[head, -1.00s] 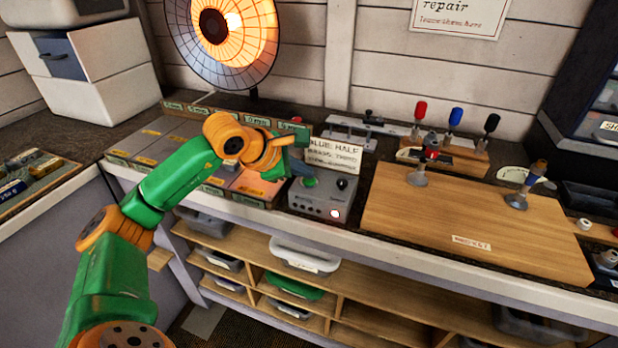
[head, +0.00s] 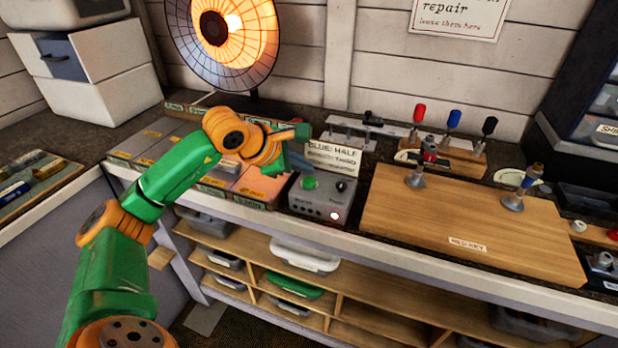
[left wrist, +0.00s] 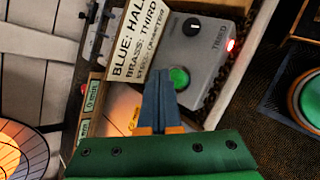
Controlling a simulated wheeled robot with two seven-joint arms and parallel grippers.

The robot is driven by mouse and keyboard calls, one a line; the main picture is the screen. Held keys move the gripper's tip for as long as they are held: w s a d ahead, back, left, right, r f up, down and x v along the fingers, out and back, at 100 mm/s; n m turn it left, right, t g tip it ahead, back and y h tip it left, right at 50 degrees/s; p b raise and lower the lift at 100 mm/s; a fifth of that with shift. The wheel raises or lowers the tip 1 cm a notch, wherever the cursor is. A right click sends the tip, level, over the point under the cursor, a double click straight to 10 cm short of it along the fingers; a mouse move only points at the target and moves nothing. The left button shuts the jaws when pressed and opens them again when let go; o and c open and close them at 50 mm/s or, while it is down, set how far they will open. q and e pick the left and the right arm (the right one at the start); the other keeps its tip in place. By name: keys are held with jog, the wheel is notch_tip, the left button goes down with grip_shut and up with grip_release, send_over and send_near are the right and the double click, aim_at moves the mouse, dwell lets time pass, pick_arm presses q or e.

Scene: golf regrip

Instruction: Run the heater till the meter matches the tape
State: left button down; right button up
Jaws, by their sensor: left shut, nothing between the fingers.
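The heater (head: 255,45), a round caged dish, glows orange at the back left; its edge shows in the left wrist view (left wrist: 12,155). A grey control box (head: 322,205) has a green button (head: 310,182), a black knob (head: 341,186) and a lit red lamp. My left gripper (head: 296,158) is shut and empty, just behind and above the button. In the left wrist view its fingertips (left wrist: 159,75) appear right beside the green button (left wrist: 179,78); contact cannot be told. I cannot clearly make out the meter or the tape. My right gripper is out of view.
A card (head: 333,158) reading "BLUE: HALF, BRASS: THIRD" stands behind the box. Shallow labelled bins (head: 140,143) lie left of it. A wooden board (head: 470,225) with upright handled tools lies to the right. Shelves with tubs are below the bench.

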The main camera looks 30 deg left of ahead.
aim_at(304, 182)
pick_arm(q)
notch_tip(304, 182, up, 5)
jog(key=p, duration=0.4)
dwell(0.5)
